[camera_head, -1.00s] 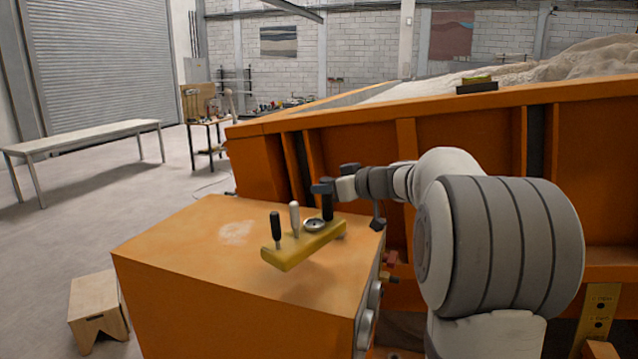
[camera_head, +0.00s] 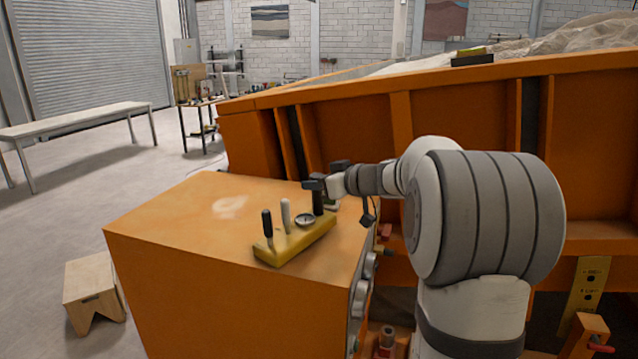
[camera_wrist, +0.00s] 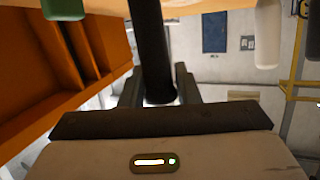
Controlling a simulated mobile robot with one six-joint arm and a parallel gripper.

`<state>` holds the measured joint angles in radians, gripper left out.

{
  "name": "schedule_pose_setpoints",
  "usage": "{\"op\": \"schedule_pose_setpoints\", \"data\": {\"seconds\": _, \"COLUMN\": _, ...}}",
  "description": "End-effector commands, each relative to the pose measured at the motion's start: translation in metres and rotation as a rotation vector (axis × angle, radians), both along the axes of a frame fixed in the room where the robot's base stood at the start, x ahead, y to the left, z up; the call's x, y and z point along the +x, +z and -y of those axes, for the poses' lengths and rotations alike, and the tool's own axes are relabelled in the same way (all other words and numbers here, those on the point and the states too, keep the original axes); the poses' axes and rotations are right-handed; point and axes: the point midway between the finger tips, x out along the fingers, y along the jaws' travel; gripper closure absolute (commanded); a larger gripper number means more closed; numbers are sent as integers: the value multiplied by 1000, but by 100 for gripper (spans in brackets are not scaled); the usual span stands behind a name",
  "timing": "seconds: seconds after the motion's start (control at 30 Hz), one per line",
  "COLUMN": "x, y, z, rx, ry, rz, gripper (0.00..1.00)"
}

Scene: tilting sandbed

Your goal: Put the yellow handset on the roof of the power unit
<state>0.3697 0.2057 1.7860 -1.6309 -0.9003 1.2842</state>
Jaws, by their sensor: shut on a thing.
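The yellow handset (camera_head: 295,243) is a long block with a black lever, a pale lever, a round dial and a thicker black grip. It is level at the right part of the orange roof of the power unit (camera_head: 185,225). It looks very close to or on the roof; I cannot tell whether it touches. My gripper (camera_head: 317,188) is shut on the black grip at the handset's far right end. In the wrist view the black grip (camera_wrist: 152,45) stands between my fingers (camera_wrist: 158,92), and the pale lever (camera_wrist: 268,38) shows at the right.
The orange sandbed wall (camera_head: 360,120) rises right behind the power unit. Knobs and fittings (camera_head: 365,275) stick out of the unit's right side. The left of the roof is clear apart from a pale worn patch (camera_head: 229,206). A wooden stool (camera_head: 93,290) stands on the floor at left.

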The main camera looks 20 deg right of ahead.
Motion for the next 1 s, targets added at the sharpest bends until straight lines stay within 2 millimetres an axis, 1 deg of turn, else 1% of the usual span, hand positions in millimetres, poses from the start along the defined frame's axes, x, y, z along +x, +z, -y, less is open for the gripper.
{"op": "schedule_pose_setpoints", "data": {"seconds": 0.27, "x": 0, "y": -1, "z": 0, "rx": 1, "ry": 1, "rz": 1, "gripper": 100}}
{"op": "schedule_pose_setpoints", "data": {"seconds": 1.0, "x": 0, "y": -16, "z": -1, "rx": 1, "ry": 2, "rz": 0, "gripper": 100}}
